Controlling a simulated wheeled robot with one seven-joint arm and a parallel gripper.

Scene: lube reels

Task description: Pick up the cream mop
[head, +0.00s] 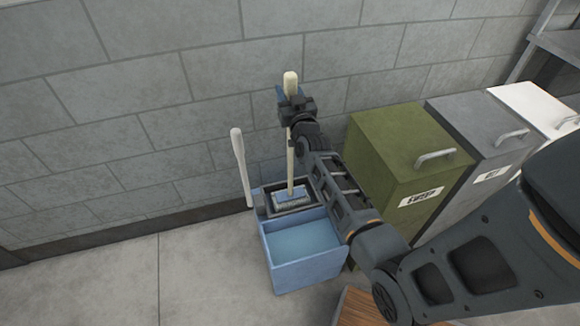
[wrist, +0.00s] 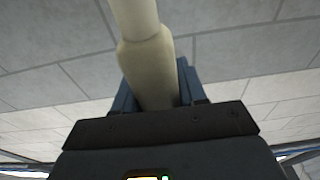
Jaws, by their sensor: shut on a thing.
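The cream mop stands upright, its pole (head: 290,165) running down to a grey-blue mop head (head: 292,197) in the wringer part of a blue bucket (head: 305,270). My gripper (head: 289,93) is shut on the mop's pole near its top, with a short cream end sticking out above the fingers. In the wrist view the cream pole (wrist: 148,65) passes between the blue fingertips of my gripper (wrist: 155,95). My arm hides part of the bucket's right side. I cannot tell whether the mop head rests in the wringer or hangs just above it.
A white wringer handle (head: 241,165) rises at the bucket's left. A green bin (head: 400,160), a grey bin (head: 480,130) and a white bin (head: 540,110) stand in a row at the right. A grey block wall (head: 130,120) is close behind. The floor (head: 150,280) at the left is clear.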

